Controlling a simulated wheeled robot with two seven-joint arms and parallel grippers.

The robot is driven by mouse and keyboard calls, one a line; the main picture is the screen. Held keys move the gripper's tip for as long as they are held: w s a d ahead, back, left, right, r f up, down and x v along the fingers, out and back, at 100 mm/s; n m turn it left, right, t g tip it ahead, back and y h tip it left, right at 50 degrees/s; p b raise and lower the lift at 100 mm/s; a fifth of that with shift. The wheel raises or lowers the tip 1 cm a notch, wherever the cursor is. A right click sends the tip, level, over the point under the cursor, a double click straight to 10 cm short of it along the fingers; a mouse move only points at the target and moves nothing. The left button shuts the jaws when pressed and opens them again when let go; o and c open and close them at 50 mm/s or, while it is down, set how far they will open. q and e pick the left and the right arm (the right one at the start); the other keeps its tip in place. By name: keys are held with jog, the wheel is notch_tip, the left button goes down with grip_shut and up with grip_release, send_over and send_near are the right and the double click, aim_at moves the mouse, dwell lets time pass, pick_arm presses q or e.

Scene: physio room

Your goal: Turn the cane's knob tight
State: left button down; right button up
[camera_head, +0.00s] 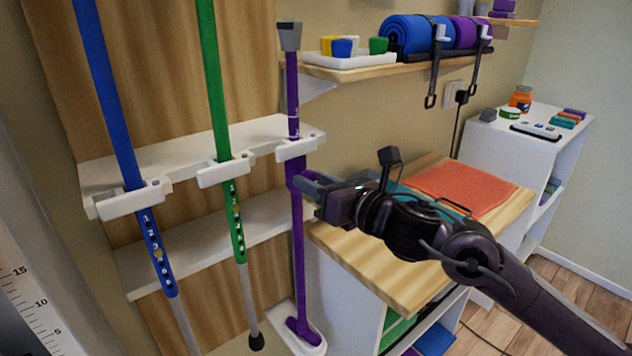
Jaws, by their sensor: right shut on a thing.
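The purple cane (292,90) stands upright in a white clip (296,149) on the wall rack. A grey piece tops it, and its lower end with a purple crosspiece (304,331) rests in a white holder. A purple collar, which seems to be the knob (296,175), sits just below the clip. My right gripper (308,184) reaches in from the right and is shut at this collar; its fingers partly hide the contact. How far the knob is turned cannot be seen. My left gripper is out of view.
A blue pole (107,95) and a green pole (214,80) stand in rack clips to the left. A wooden-topped cabinet (375,265) with an orange towel (466,187) lies beneath my right arm. A wall shelf (385,70) holds a white tray and rolled mats above.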

jog(key=o, duration=1)
